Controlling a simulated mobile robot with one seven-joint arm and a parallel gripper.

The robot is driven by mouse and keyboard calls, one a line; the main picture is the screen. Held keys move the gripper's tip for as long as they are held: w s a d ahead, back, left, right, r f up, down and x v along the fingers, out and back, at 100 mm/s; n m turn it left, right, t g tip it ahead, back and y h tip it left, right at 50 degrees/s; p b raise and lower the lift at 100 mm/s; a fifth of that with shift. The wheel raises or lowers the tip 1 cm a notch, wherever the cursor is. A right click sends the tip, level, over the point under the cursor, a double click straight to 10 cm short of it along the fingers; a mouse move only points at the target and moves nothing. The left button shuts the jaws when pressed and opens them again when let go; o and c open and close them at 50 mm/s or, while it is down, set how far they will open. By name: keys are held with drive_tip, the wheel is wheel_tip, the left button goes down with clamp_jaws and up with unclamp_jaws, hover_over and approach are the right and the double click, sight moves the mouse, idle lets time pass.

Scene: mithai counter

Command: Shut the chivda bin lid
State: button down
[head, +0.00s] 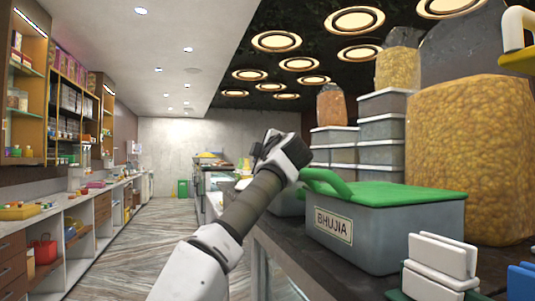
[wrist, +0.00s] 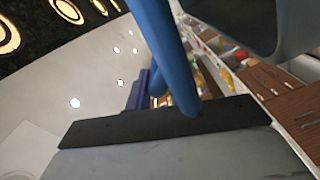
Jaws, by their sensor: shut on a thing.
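My gripper (head: 266,146) is at the end of my raised arm, left of the BHUJIA bin and above the counter's edge. Its fingertips are hard to make out in the head view. In the wrist view a blue bar-like handle (wrist: 172,60) rises right in front of my gripper's dark palm, and my gripper is shut on it. A grey-blue surface (wrist: 232,18), perhaps part of a bin, hangs close by at the top right. No chivda label is readable. A grey bin (head: 287,205) is partly hidden behind my arm.
The grey BHUJIA bin (head: 385,238) with its green lid (head: 400,195) shut stands on the dark counter. Large snack sacks (head: 465,150) and stacked grey tubs (head: 381,130) stand behind it. White clips or holders (head: 440,262) are at the front right. The aisle floor (head: 150,245) is clear.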

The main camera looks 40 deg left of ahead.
drive_tip(key=shift+f, duration=0.25)
idle(0.3)
drive_tip(key=c, duration=1.4)
unclamp_jaws()
drive_tip(key=shift+f, duration=0.1)
wheel_tip(320, 180, up, 20)
drive_tip(key=p, duration=1.1)
